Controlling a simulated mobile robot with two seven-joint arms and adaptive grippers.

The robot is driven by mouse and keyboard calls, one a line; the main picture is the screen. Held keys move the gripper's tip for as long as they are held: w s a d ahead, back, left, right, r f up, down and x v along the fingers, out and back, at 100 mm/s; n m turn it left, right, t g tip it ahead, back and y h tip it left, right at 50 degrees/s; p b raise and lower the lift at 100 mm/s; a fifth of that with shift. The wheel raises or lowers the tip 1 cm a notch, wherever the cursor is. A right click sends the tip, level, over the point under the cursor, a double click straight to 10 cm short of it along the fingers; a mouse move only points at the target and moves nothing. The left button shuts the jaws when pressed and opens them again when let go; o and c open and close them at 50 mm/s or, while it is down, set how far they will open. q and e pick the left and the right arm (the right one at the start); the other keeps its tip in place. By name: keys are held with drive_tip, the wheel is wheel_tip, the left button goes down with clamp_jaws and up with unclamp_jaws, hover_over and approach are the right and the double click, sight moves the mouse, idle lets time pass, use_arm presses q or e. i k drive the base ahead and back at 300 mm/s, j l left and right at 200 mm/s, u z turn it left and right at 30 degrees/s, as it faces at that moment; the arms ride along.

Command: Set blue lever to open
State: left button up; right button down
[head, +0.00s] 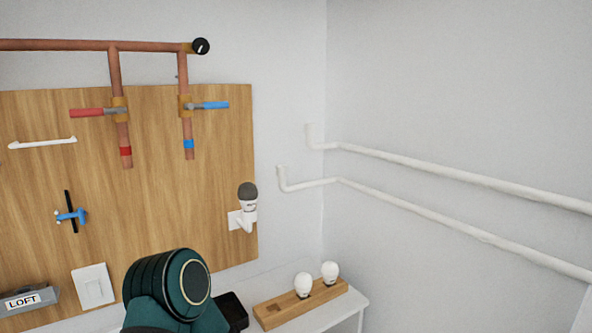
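The blue lever (209,105) sits on a brass valve (186,106) on the right-hand vertical copper pipe (186,74). It lies nearly level, pointing right, across the pipe. A blue band (188,144) marks the pipe below the valve. The red lever (87,112) on the left-hand pipe also lies level and points left. Neither of my grippers is in view. A dark teal link of my arm shows at the bottom, below the levers and apart from them.
A wooden board (160,200) carries the pipes, a white handle (43,143), a blue tap-like part (70,216) and a bulb (247,197) in a holder. A wooden block (283,312) with two bulbs stands on a white shelf (343,305). White pipes (440,168) run along the right wall.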

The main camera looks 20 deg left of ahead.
sight(205, 105)
drive_tip(key=u, duration=1.55)
